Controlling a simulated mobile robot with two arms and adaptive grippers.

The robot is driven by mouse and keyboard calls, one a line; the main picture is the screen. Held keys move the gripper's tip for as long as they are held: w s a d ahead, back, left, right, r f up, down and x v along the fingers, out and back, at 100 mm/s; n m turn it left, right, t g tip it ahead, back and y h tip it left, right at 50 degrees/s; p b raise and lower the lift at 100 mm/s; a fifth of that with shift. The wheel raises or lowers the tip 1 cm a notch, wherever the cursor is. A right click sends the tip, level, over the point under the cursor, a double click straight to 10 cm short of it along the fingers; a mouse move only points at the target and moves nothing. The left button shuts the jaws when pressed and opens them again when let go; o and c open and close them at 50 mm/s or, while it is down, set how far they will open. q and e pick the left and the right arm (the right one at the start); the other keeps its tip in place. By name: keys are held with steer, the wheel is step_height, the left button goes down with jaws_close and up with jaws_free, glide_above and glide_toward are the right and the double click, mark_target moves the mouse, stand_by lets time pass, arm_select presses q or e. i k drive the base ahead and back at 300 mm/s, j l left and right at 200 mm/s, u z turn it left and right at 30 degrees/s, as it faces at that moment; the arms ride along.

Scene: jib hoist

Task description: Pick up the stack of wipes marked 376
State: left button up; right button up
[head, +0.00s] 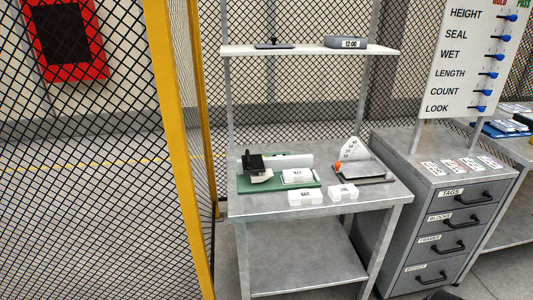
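Three small white stacks with black number labels are on the grey metal workbench. One white stack (298,176) lies on the green mat; its label is small and looks like 376, but I cannot read it surely. A second white stack (306,197) lies at the bench's front, partly over the mat's front edge. A third white stack (343,192) lies to its right near the front edge. Their labels are too small to read surely.
The workbench (385,190) also holds a black device (254,167) on the green mat (250,185), and a grey plate device with a white dial (351,150). A shelf (310,51) hangs above. A yellow post (172,120) with mesh stands left; a drawer cabinet (440,190) stands right.

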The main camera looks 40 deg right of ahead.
mark_target(294, 175)
steer(key=l+z, duration=0.7)
steer(key=i+l+z, duration=0.1)
steer(key=l+z, duration=0.25)
